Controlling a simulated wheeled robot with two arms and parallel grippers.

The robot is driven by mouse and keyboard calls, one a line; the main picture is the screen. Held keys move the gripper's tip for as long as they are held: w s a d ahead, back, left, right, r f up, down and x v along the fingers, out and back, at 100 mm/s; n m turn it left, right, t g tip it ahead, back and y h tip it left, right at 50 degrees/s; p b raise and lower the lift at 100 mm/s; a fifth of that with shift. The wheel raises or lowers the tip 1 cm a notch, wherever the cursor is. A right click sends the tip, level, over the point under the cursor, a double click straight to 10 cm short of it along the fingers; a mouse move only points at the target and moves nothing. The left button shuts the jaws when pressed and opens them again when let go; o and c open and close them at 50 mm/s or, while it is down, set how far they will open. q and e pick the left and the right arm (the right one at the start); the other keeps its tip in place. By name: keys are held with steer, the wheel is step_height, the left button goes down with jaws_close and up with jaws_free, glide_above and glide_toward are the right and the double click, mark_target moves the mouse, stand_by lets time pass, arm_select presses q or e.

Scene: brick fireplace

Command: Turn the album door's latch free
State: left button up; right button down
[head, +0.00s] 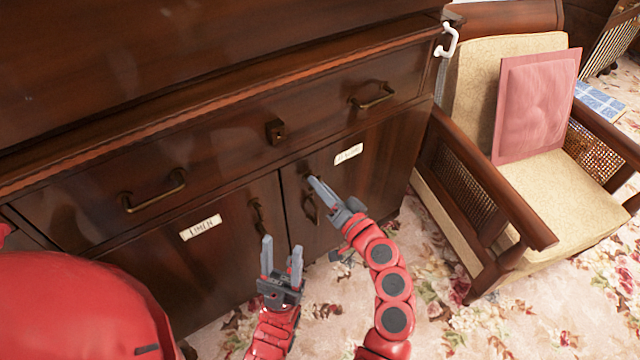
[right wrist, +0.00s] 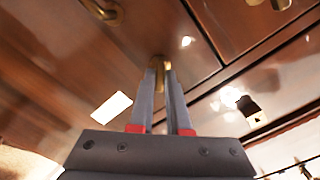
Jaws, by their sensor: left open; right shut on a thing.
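The album door (head: 375,185) is the right cabinet door and looks shut. It bears a white label (head: 348,153) whose lettering I cannot read clearly. Its small brass latch (right wrist: 158,60) sits between the fingertips of my right gripper (right wrist: 160,72) in the right wrist view. In the head view my right gripper (head: 314,182) is shut on the latch near the door's upper left corner, and its fingers largely hide it. A brass handle (head: 309,208) hangs just below. My left gripper (head: 281,250) is open and empty, low in front of the left door.
The left door (head: 170,265) has a LINEN label (head: 200,228) and a brass handle (head: 257,216). A drawer (head: 230,150) with two brass handles runs above both doors. An armchair (head: 520,235) with a pink cushion (head: 535,105) stands close at the right. Floral carpet covers the floor.

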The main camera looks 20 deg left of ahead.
steer(key=shift+f+m+p, duration=0.15)
steer(key=shift+m+p, duration=1.4)
steer(key=shift+m, duration=2.75)
steer(key=c, duration=0.9)
jaws_free()
steer(key=v, duration=1.7)
steer(key=shift+s+d+f, duration=0.1)
steer(key=shift+s+d, duration=0.05)
steer(key=shift+d, duration=0.05)
